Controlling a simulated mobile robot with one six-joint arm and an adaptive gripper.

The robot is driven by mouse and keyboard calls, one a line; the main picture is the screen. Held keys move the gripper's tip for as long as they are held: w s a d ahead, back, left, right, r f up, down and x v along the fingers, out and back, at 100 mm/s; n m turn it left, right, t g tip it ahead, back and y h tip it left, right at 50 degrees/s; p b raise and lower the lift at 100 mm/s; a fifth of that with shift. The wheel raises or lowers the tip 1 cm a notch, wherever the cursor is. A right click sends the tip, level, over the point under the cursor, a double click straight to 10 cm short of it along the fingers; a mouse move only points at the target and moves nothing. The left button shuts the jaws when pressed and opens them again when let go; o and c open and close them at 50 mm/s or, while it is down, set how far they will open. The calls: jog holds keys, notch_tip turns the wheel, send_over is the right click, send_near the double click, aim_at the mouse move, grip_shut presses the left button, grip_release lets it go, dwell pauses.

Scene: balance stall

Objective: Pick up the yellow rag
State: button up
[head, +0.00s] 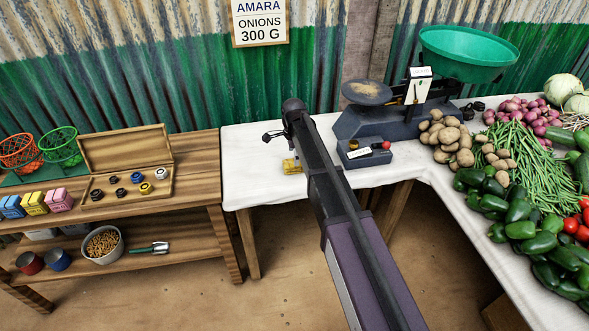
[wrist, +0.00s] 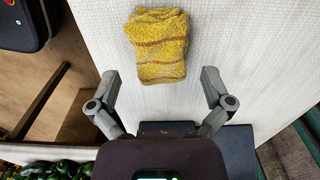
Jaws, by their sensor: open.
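The yellow rag (wrist: 158,45) lies folded on the white cloth in the wrist view, with darker stripes across it. In the head view only part of the rag (head: 292,167) shows, just left of my arm, which hides the rest. My gripper (wrist: 160,76) is open and empty. In the wrist view its two fingers are spread wider than the rag. I cannot tell the exact height of the fingertips above the cloth.
The white-covered table (head: 250,180) is clear around the rag. A balance scale (head: 380,119) and a small dark box (head: 362,155) stand to the right, with potatoes (head: 447,135) beyond. An open wooden case (head: 125,160) is on the wooden bench at left. Corrugated wall stands behind.

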jog(key=shift+f+b, duration=1)
jog(key=shift+f, duration=0.35)
jog(key=c, duration=1)
